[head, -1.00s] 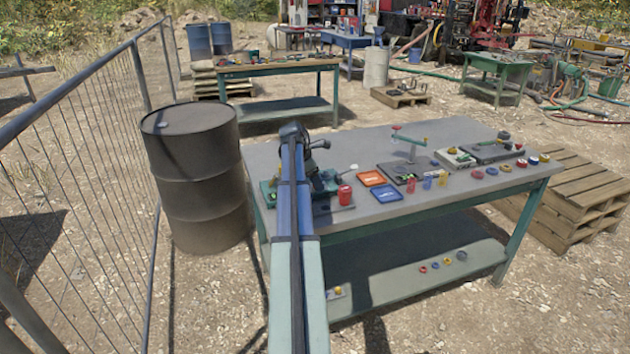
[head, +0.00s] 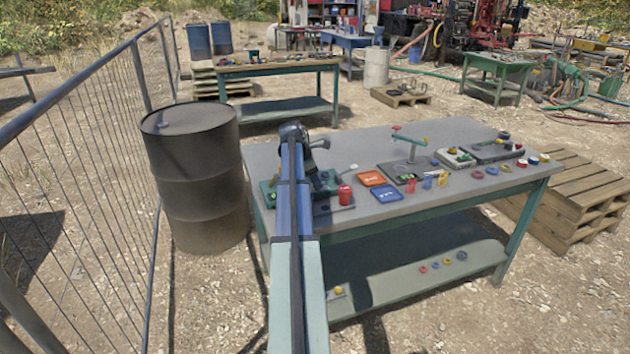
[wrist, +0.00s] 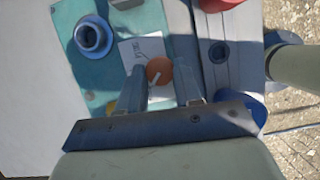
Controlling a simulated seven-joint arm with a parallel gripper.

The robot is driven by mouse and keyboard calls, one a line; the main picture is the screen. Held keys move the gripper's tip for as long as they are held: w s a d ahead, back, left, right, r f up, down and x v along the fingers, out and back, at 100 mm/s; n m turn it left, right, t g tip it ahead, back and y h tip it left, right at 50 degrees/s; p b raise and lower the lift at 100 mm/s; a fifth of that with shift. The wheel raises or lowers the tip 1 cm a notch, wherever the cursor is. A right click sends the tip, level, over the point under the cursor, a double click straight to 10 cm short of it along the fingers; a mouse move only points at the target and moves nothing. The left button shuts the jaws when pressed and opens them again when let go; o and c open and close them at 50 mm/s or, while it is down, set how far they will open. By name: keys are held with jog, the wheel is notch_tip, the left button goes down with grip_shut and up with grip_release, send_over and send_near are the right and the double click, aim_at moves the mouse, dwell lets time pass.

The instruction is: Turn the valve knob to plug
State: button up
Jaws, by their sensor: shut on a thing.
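The valve knob (wrist: 159,69) is a round orange-red knob with a white pointer line, seen in the wrist view. The line runs toward the lower left of that picture. The knob stands on a teal plate (wrist: 71,13) beside a white card (wrist: 128,50) with small lettering that I cannot read. My gripper (wrist: 161,76) has one finger on each side of the knob and is shut on it. In the head view, the teal plate (head: 267,191) shows at the table's left end, and my arm hides the knob and fingertips.
A blue ring-shaped fitting (wrist: 92,37) stands on the plate. A red can (head: 345,195) stands close right of my wrist on the grey table (head: 350,150). Orange and blue trays (head: 371,178) lie farther right. A dark drum (head: 195,180) stands left of the table.

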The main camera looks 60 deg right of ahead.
jog(key=m, duration=0.2)
jog(key=m+y, duration=0.1)
jog(key=m, duration=0.1)
jog(key=m+g+y, duration=0.1)
jog(key=m, duration=0.1)
jog(key=shift+w+d+m, duration=0.15)
jog(key=shift+d+m, duration=0.15)
jog(key=m+y, duration=0.1)
jog(key=m, duration=0.2)
jog(key=m+y, duration=0.1)
jog(key=m, duration=0.2)
jog(key=shift+d+y, duration=0.15)
jog(key=shift+y, duration=0.25)
jog(key=shift+m, duration=0.3)
